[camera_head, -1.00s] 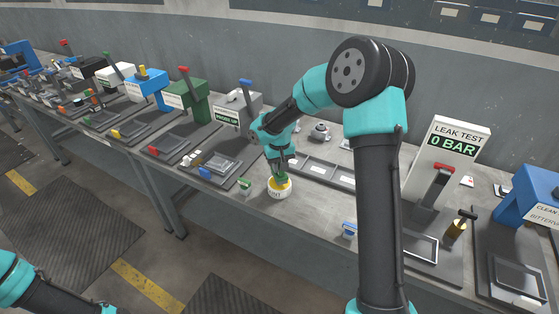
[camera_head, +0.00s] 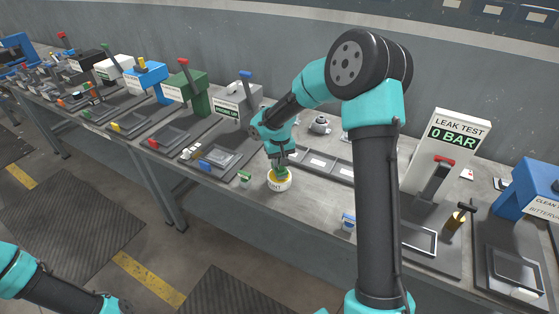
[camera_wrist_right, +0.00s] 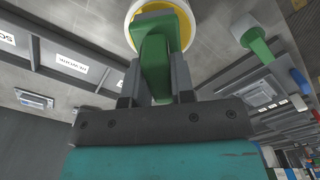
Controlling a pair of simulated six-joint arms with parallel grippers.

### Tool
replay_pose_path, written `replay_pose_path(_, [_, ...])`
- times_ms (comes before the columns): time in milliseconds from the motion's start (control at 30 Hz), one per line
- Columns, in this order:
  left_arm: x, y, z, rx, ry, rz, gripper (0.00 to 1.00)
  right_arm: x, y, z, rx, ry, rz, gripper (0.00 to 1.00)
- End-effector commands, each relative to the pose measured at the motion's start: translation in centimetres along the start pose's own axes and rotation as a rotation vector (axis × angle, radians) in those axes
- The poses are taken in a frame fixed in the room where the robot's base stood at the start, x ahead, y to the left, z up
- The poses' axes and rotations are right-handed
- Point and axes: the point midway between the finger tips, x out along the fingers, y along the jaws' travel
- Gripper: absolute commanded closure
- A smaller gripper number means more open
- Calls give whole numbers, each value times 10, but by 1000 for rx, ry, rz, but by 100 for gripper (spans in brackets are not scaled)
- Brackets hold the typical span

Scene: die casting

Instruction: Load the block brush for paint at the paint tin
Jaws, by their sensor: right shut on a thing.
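The paint tin (camera_head: 278,184) is a low white tub with yellow inside, standing near the bench's front edge; its rim also shows in the right wrist view (camera_wrist_right: 191,27). My right gripper (camera_head: 281,163) points down over the tin. It is shut on the green block brush (camera_wrist_right: 155,65), whose lower end is inside the tin's mouth. The brush shows as a small green patch in the head view (camera_head: 282,172). Whether its bristles touch the paint is hidden. Only my left arm shows, at the lower left; its gripper is not clearly visible.
A small green-and-white item (camera_head: 245,177) stands left of the tin. A blue-and-white item (camera_head: 348,222) stands to its right near the front edge. Labelled trays (camera_head: 320,162) lie behind. The leak test stand (camera_head: 445,155) is at the right.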

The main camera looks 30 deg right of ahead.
Motion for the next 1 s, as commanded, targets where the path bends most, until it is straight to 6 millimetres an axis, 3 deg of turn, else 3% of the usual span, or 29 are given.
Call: replay_pose_path(1000, [0, 0, 0, 0, 0, 0, 0, 10, 0, 0, 0, 0, 1, 96])
